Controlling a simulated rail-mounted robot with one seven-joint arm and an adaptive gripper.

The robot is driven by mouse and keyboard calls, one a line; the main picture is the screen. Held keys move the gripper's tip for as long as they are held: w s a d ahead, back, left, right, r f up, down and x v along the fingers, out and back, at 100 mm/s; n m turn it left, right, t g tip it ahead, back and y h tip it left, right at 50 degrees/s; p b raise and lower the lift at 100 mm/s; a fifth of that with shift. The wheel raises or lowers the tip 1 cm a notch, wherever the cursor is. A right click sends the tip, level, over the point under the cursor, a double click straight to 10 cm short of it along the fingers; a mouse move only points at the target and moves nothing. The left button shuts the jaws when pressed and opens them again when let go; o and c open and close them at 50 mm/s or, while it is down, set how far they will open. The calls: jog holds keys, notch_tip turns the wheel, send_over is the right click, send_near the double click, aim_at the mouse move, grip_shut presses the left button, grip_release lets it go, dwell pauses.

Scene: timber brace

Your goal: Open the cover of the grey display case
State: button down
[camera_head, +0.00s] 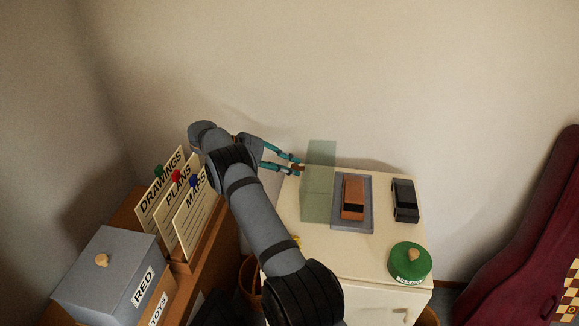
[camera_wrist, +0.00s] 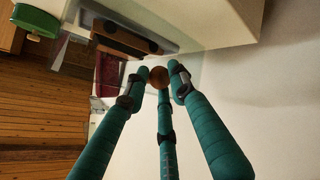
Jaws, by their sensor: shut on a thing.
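The grey display case has a flat grey base (camera_head: 351,226) on top of the cream cabinet, with an orange-brown toy car (camera_head: 353,196) on it. Its see-through greenish cover (camera_head: 318,190) stands swung up at the left of the base, so the car is uncovered from above. My gripper (camera_head: 296,165) reaches in from the left to the cover's far left side. In the wrist view my gripper's teal fingers (camera_wrist: 157,82) are closed around a small round brown knob (camera_wrist: 158,75) at the cover. The cover's hinge edge is hard to make out.
A black toy car (camera_head: 405,201) and a round green tin (camera_head: 409,261) stand right of the case on the cabinet top (camera_head: 375,268). Labelled cards (camera_head: 172,200) and a grey lidded box (camera_head: 112,275) are at the left. A wall is close behind.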

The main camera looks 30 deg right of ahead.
jog(key=c, duration=1.7)
grip_release()
jog(key=shift+d+f, duration=0.1)
jog(key=shift+f, duration=0.05)
jog(key=shift+o, duration=1.3)
notch_tip(320, 180, up, 10)
notch_tip(320, 180, up, 16)
jog(key=p, duration=1.8)
notch_tip(320, 180, down, 9)
jog(key=b, duration=1)
jog(key=shift+r, duration=0.25)
